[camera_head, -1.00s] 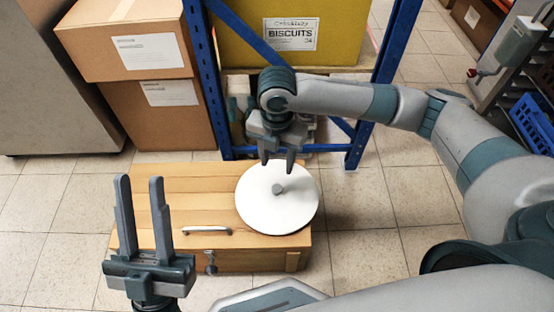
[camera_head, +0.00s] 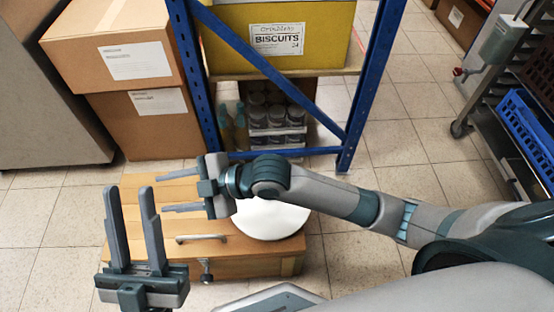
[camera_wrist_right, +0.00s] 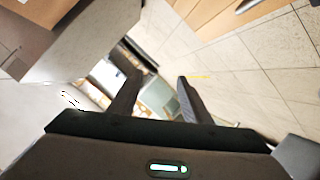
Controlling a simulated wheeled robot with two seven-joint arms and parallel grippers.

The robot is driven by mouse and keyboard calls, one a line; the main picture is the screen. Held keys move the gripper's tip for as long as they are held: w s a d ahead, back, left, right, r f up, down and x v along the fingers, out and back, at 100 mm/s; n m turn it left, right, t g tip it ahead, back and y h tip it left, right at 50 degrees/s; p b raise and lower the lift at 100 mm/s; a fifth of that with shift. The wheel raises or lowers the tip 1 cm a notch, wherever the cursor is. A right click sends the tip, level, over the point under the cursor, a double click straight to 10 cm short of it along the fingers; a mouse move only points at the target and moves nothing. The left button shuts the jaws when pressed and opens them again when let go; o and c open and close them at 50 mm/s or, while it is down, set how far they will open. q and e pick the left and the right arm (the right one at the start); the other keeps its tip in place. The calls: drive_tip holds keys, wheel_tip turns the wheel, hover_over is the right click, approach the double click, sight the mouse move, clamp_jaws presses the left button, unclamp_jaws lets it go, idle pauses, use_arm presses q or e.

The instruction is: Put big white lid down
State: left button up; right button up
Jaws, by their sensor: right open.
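The big white lid (camera_head: 270,222) lies flat on top of the wooden chest (camera_head: 268,265), toward its right end. My right forearm and wrist cross in front of it and hide its back and knob. My right gripper (camera_head: 158,193) is open and empty, pointing left above the chest's left part, clear of the lid. In the right wrist view its two fingers (camera_wrist_right: 155,80) stand apart with nothing between them. My left gripper (camera_head: 128,190) is open and empty in front of the chest's left end, fingers pointing up.
Cardboard boxes (camera_head: 95,65) are stacked behind at the left. A blue-framed shelf (camera_head: 365,85) behind the chest holds a yellow biscuits box (camera_head: 230,25) and several jars (camera_head: 270,112) low down. A blue crate (camera_head: 525,130) is at right. Tiled floor (camera_head: 360,265) is clear right of the chest.

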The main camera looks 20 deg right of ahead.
drive_tip(key=s+d+r+m+t+y, duration=0.1)
drive_tip(key=d+r+m+t, duration=0.2)
drive_tip(key=r+m+t, duration=0.25)
drive_tip(key=s+d+r+m+t+y, duration=0.2)
drive_tip(key=d+r+m+t, duration=0.2)
drive_tip(key=r+t, duration=0.25)
drive_tip(key=s+d+r+m+t+h, duration=0.6)
drive_tip(key=s+d, duration=0.4)
drive_tip(key=d, duration=0.2)
drive_tip(key=r+m+t, duration=0.1)
drive_tip(key=m+t, duration=0.1)
drive_tip(key=shift+s+d+r+t, duration=0.3)
drive_tip(key=shift+s+d+r, duration=0.05)
drive_tip(key=shift+s, duration=0.1)
